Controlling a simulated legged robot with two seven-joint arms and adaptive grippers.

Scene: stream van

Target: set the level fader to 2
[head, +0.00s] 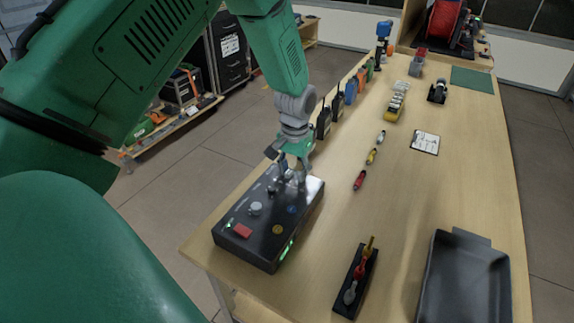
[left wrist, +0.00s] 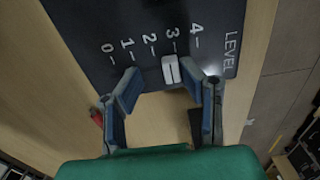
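The dark control box (head: 262,235) sits on the near left part of the table. In the left wrist view its panel (left wrist: 95,25) shows a LEVEL scale marked 0 to 4. The pale fader cap (left wrist: 171,70) stands close to the 3 mark. My left gripper (head: 288,183) is over the far end of the box. In the left wrist view the left gripper (left wrist: 168,88) is open, one finger on each side of the cap, with gaps to both. The finger toward 4 is nearer the cap. In the head view the gripper hides the fader. My right gripper is not in view.

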